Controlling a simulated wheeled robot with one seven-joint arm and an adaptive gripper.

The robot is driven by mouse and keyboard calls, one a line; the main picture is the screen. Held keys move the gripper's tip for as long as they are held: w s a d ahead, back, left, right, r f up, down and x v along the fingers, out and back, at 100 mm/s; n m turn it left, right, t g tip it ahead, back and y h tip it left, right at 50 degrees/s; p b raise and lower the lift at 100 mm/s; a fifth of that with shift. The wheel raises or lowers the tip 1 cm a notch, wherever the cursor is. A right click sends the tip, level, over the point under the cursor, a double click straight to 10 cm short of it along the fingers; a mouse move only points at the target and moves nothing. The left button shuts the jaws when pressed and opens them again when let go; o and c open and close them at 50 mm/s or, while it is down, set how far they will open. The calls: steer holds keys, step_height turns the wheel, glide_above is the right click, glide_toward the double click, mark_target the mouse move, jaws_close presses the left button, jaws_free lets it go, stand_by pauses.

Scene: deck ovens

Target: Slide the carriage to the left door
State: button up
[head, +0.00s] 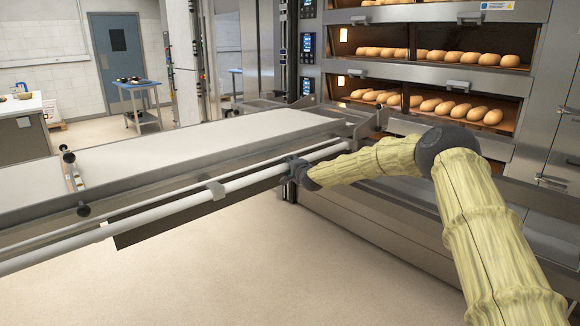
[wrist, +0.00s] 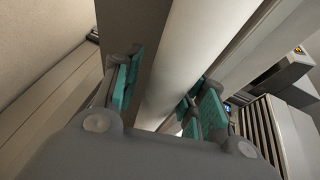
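The carriage (head: 150,148) appears to be the long loader with a pale flat belt, reaching from the left edge toward the ovens. A white round bar (head: 165,207) runs along its near side and also shows in the wrist view (wrist: 184,60). My gripper (head: 291,170) is at the bar's far right part. In the wrist view my gripper (wrist: 165,90) has its teal-padded fingers parted on either side of the bar, with a gap visible on the left side. Contact on the right side is unclear. The left oven openings (head: 372,92) stand beyond the carriage's far end.
The deck oven (head: 440,75) holds several loaves on each deck, in left and right openings. Control panels (head: 307,45) are on its left post. A blue side table (head: 137,86) and a counter (head: 22,105) stand farther back. The floor (head: 270,265) before the carriage is clear.

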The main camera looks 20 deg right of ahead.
steer(key=shift+d+r, duration=0.2)
steer(key=shift+d, duration=0.3)
steer(key=a+v, duration=0.1)
steer(key=v, duration=1)
steer(key=shift+s+d, duration=0.4)
steer(key=shift+s, duration=0.05)
